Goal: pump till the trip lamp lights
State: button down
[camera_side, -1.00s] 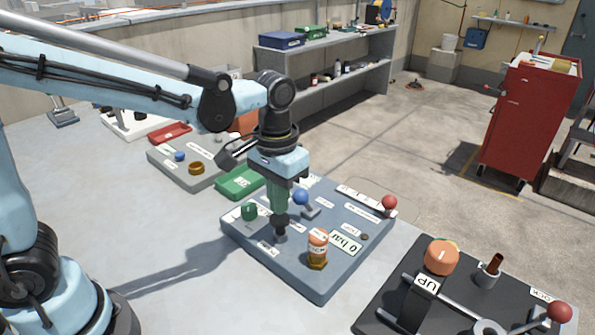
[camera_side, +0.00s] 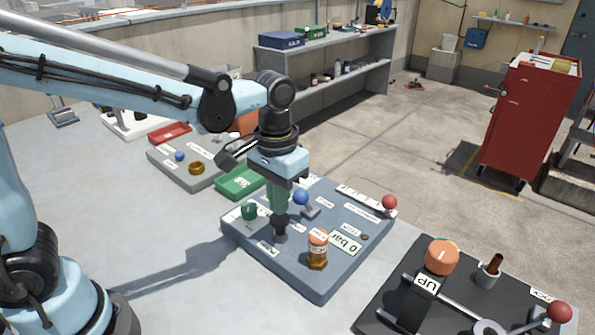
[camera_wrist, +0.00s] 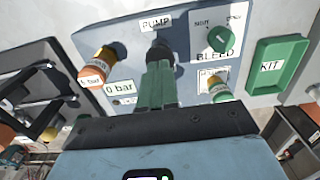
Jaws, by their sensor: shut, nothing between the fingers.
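My gripper (camera_side: 279,213) is shut, its green fingers pointing straight down on or just above the dark pump plunger (camera_side: 280,231) of a blue-grey panel (camera_side: 300,278). In the wrist view the fingertips (camera_wrist: 160,66) overlap the plunger (camera_wrist: 160,50) by the PUMP label; whether they touch cannot be told. The display (camera_side: 345,243) reads 0 bar, also in the wrist view (camera_wrist: 118,87). A small round lamp (camera_side: 365,236) beside the display looks dark. The green BLEED knob (camera_side: 249,211) stands to the left, also in the wrist view (camera_wrist: 221,39).
An orange-capped brass fitting (camera_side: 317,250) stands close right of the plunger. A blue-knobbed lever (camera_side: 301,198) and a red knob (camera_side: 389,202) are behind. A green KIT tray (camera_side: 240,182) lies behind left. A dark panel with levers (camera_side: 375,300) is at front right.

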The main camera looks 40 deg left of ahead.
jog(key=shift+f, duration=0.25)
jog(key=shift+f, duration=1.5)
jog(key=shift+r, duration=1.75)
jog(key=shift+f, duration=0.15)
jog(key=shift+f, duration=0.35)
jog(key=shift+f, duration=1.35)
jog(key=shift+r, duration=1.9)
